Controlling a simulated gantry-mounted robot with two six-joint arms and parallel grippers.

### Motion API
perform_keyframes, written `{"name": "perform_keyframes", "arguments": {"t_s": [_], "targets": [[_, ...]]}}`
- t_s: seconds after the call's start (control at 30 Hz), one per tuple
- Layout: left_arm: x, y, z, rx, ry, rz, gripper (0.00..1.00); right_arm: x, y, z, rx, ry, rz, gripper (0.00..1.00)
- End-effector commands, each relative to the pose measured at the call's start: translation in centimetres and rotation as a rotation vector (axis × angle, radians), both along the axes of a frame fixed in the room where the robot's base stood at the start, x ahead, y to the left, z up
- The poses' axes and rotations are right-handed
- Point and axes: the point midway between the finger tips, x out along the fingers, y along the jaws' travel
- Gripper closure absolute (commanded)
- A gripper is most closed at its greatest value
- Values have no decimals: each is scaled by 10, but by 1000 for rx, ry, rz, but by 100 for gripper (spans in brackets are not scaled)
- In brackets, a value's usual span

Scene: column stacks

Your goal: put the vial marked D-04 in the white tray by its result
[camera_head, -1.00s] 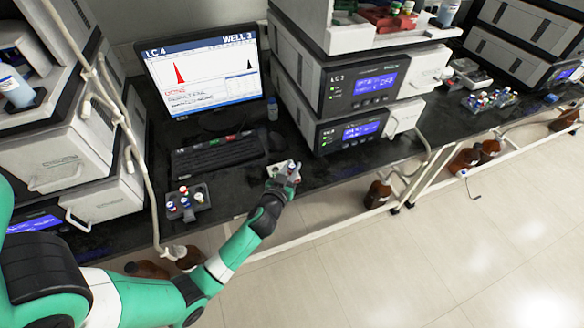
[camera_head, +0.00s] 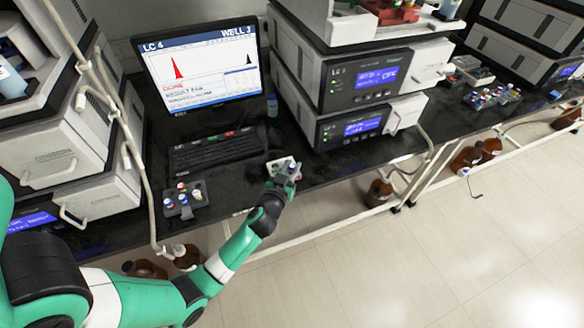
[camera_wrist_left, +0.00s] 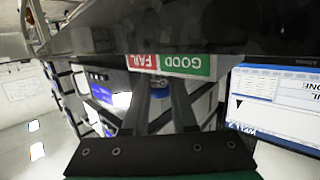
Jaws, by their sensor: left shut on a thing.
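My left gripper (camera_head: 288,178) is at the front edge of the bench, shut on a vial (camera_wrist_left: 158,82) with a blue cap. The vial's marking cannot be read. The white tray (camera_head: 274,164) is right at the gripper, which partly hides it. In the left wrist view, the tray's label strip (camera_wrist_left: 172,65) shows upside down, with a red FAIL part and a green GOOD part. The vial is close to this strip; whether it touches the tray I cannot tell. The monitor (camera_head: 200,65) shows LC 4, a well number, peaks and small result text, blurred, perhaps FAIL. My right gripper is out of view.
A dark rack (camera_head: 181,199) with several capped vials stands left of the tray. Stacked instruments (camera_head: 352,130) rise to the right. The bench edge drops to the floor in front.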

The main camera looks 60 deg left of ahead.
Motion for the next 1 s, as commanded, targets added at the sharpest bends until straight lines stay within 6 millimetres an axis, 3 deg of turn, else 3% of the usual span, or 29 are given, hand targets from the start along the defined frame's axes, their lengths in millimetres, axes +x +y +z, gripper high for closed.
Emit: {"name": "perform_keyframes", "arguments": {"t_s": [0.27,0.3,0.5,0.83,1.0], "targets": [[0,0,0,0,0,0,100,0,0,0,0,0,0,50],[0,0,0,0,0,0,71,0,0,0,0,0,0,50],[0,0,0,0,0,0,40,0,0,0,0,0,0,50],[-3,-3,1,-1,1,-1,40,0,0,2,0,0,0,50],[-22,-23,8,0,2,-3,40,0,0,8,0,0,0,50]]}}
